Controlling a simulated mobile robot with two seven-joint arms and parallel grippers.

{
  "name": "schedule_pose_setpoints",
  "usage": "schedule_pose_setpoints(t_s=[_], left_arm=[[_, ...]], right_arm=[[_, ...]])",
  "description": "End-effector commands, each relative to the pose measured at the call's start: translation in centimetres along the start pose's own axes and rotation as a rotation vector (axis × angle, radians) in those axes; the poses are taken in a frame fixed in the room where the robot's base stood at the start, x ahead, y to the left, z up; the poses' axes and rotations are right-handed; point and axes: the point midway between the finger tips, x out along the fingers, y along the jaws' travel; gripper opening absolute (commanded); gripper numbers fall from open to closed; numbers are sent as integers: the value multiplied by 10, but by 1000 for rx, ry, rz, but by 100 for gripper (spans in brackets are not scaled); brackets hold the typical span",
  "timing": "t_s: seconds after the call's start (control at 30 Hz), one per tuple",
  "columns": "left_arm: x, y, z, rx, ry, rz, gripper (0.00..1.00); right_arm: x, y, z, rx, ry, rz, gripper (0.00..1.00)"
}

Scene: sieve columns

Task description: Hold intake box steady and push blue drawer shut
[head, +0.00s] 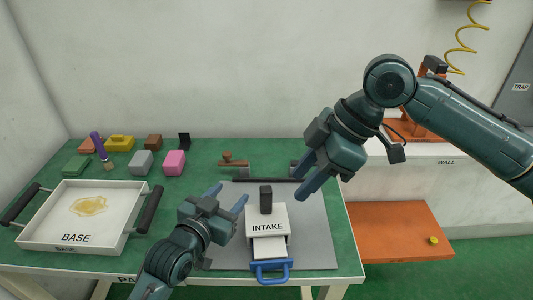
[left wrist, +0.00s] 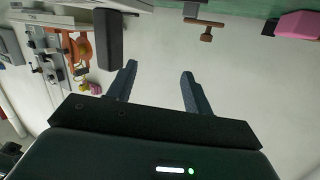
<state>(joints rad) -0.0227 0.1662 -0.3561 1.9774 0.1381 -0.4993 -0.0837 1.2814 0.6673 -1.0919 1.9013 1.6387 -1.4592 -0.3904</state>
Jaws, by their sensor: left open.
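The white intake box (head: 266,220) stands on a grey mat, with a black upright block (head: 266,200) on its top. Its drawer (head: 269,247) sticks out at the front, with a blue handle (head: 270,272) near the table's front edge. My left gripper (head: 231,195) is open and empty, just left of the box and apart from it. In the left wrist view its fingers (left wrist: 160,85) are spread with nothing between them; a black block (left wrist: 109,38) shows beyond, upper left. My right gripper (head: 297,188) is open and empty, above and behind the box, to its right.
A white BASE tray (head: 75,238) with black side handles and a yellow patch inside stands at the left. Several coloured blocks and a brush (head: 99,148) lie behind it. A brown clamp-like piece (head: 234,161) is at the back. An orange shelf (head: 390,230) is right.

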Motion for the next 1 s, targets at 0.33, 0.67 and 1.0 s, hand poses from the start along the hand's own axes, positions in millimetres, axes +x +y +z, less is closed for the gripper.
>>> schedule_pose_setpoints(t_s=[0.33,0.67,1.0], left_arm=[[86,33,-87,453,-56,211,51],[97,100,-81,1293,-287,816,51],[52,74,-103,1915,-365,1506,51]], right_arm=[[0,0,0,0,0,0,36],[0,0,0,0,1,0,36],[0,0,0,0,1,0,36]])
